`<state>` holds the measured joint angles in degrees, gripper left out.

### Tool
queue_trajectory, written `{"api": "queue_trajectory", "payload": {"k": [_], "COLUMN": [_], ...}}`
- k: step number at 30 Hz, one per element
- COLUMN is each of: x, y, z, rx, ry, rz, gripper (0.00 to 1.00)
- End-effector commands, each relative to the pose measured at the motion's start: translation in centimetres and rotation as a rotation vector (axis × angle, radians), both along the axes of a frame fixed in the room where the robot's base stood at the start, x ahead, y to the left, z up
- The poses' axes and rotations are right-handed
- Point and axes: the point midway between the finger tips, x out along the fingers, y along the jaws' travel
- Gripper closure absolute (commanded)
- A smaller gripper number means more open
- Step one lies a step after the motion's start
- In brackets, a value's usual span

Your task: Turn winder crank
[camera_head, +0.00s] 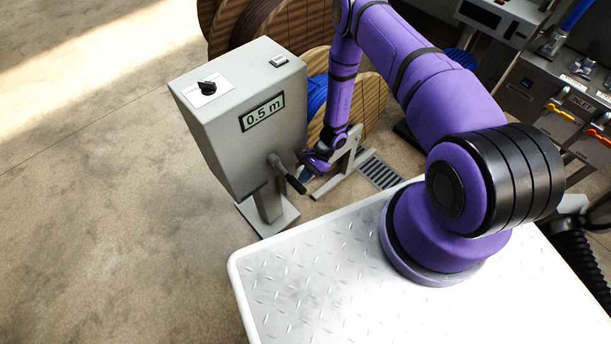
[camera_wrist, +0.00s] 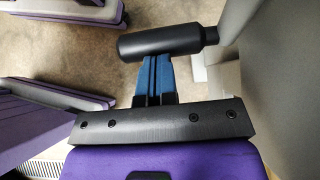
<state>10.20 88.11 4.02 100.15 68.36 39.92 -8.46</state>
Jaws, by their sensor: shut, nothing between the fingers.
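The winder (camera_head: 245,145) is a grey box on a post, with a display reading 0.5 m. Its crank (camera_head: 279,166) is on the right side, and the black crank handle (camera_head: 296,184) points down and to the right. In the wrist view the handle (camera_wrist: 165,40) lies crosswise just ahead of my gripper (camera_wrist: 153,66). My blue fingers are shut together with nothing between them. Their tips reach the handle's near edge; I cannot tell whether they touch it. In the head view my gripper (camera_head: 308,168) is small beside the handle, its fingertips hard to make out.
A black knob (camera_head: 207,87) is on the winder's top. Wooden reels (camera_head: 365,105), one with blue cable (camera_head: 317,95), stand behind my arm. A floor grate (camera_head: 380,171) lies to the right. Machinery with coloured valve handles (camera_head: 560,113) stands at the far right. Floor left of the winder is clear.

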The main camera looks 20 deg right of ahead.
Motion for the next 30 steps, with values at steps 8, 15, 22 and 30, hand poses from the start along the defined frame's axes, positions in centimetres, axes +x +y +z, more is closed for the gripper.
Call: {"api": "queue_trajectory", "payload": {"k": [8, 15, 22, 30], "x": [-0.3, -0.9, -1.4, -1.8], "y": [0.7, 2.3, 4.0, 5.4], "z": [-0.7, -1.6, -2.0, -2.3], "rx": [0.082, 0.242, 0.325, 0.323], "ry": [0.027, 0.080, 0.106, 0.106], "rz": [-0.002, -0.003, -0.001, -0.001], "gripper": [1.00, 1.00, 1.00, 1.00]}}
